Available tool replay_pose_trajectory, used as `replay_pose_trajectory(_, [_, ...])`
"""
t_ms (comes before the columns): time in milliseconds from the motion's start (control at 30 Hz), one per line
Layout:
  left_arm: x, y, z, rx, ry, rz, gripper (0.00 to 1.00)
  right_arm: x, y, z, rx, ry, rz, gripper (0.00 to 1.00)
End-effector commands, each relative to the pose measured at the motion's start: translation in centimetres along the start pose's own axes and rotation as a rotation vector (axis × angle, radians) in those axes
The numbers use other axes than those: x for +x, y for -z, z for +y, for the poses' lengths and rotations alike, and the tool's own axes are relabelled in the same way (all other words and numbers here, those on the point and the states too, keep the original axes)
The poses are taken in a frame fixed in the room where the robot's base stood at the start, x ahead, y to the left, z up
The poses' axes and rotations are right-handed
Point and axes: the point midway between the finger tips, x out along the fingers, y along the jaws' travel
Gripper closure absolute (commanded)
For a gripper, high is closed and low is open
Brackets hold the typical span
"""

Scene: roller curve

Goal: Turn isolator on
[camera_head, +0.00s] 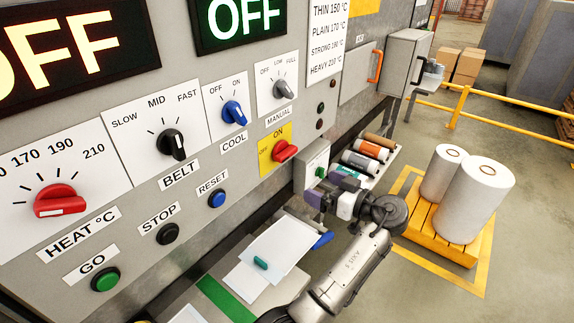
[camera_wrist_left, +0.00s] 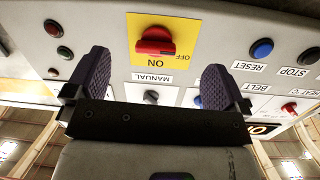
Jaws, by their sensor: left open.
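The isolator is a red rotary knob (camera_head: 285,150) on a yellow plate (camera_head: 267,164) marked OFF at the left and ON at the top. Its handle lies roughly level, with its pale mark towards OFF. In the left wrist view the knob (camera_wrist_left: 155,42) appears upside down, beyond the fingertips and between them. My left gripper (camera_head: 321,194) is below and right of the knob in the head view, apart from it. In the left wrist view my left gripper (camera_wrist_left: 157,80) has its two dark fingers wide apart with nothing between them. My right gripper is not in view.
Other controls are close by: a grey MANUAL knob (camera_head: 283,89), a blue COOL knob (camera_head: 234,113) and a blue RESET button (camera_head: 216,198). A small box with a green button (camera_head: 321,171) juts out near my gripper. Paper sheets (camera_head: 268,252) lie below.

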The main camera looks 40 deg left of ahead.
Motion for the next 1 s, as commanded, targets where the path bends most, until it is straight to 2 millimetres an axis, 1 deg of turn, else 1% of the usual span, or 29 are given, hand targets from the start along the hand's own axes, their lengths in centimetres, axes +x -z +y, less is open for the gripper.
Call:
replay_pose_trajectory(33, [-0.5, 0.9, 0.3, -0.03, 0.014, 0.025, 0.0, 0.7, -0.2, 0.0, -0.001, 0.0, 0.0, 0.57])
replay_pose_trajectory(100, [-1.1, 2.2, 0.5, -0.063, 0.032, 0.056, 0.0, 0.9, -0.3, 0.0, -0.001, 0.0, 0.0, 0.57])
replay_pose_trajectory(167, [-1.4, 3.0, 0.6, -0.083, 0.042, 0.075, 0.0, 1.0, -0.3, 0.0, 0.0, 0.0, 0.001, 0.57])
replay_pose_trajectory(267, [-1.2, 3.8, 0.6, -0.102, 0.052, 0.092, 0.0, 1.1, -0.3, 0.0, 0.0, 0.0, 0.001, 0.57])
replay_pose_trajectory(333, [-0.6, 4.1, 0.5, -0.107, 0.055, 0.098, 0.0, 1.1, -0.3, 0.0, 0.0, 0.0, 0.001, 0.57])
replay_pose_trajectory(467, [1.4, 4.3, 0.4, -0.108, 0.056, 0.099, 0.0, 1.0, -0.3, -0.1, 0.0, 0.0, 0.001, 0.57])
replay_pose_trajectory(700, [6.0, 4.7, 0.1, -0.106, 0.056, 0.098, 0.0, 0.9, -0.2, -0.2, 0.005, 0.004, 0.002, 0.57])
replay_pose_trajectory(800, [7.6, 4.9, 0.0, -0.106, 0.055, 0.098, 0.0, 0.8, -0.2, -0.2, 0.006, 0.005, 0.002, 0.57])
replay_pose_trajectory(1000, [10.2, 5.1, -0.1, -0.105, 0.054, 0.098, 0.0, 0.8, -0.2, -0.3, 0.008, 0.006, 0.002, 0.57])
